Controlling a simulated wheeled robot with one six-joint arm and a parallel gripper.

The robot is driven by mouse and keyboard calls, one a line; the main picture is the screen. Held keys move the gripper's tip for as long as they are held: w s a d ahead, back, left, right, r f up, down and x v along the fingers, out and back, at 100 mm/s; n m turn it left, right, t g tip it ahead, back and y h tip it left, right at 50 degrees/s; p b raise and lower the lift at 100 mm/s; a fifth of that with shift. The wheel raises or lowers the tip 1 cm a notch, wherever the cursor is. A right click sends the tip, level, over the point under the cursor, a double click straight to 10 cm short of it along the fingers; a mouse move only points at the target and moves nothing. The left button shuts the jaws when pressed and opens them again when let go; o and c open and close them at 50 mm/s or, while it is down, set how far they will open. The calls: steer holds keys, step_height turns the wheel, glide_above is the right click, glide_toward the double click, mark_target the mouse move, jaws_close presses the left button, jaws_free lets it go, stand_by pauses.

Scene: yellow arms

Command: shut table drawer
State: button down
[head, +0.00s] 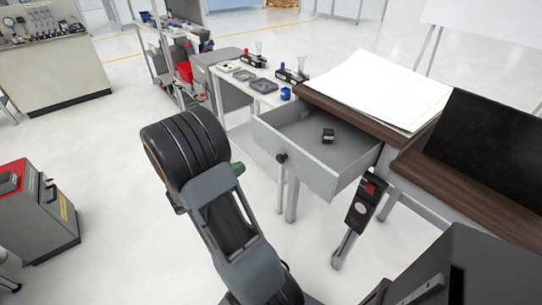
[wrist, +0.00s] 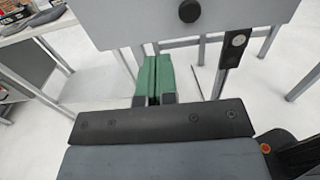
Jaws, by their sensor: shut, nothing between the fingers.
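The grey table drawer (head: 317,160) is pulled well out from under the brown-topped table (head: 385,125) in the head view. A round black knob (head: 281,157) sits on its front panel, and a small black object (head: 328,135) lies inside. In the wrist view the drawer front (wrist: 125,28) fills the top, with the knob (wrist: 190,11) right of centre. My gripper's green fingers (wrist: 153,80) are together and empty, pointing toward the drawer front, below and left of the knob. In the head view the green fingers (head: 238,169) show left of the drawer, mostly hidden behind my arm.
A black device with a red part (head: 362,205) stands below the drawer's right side. A grey-red machine (head: 35,215) is at left. White floor is open between.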

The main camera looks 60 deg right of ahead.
mark_target(277, 148)
steer(key=x, duration=1.3)
steer(key=shift+d+p, duration=0.2)
steer(key=shift+p, duration=0.15)
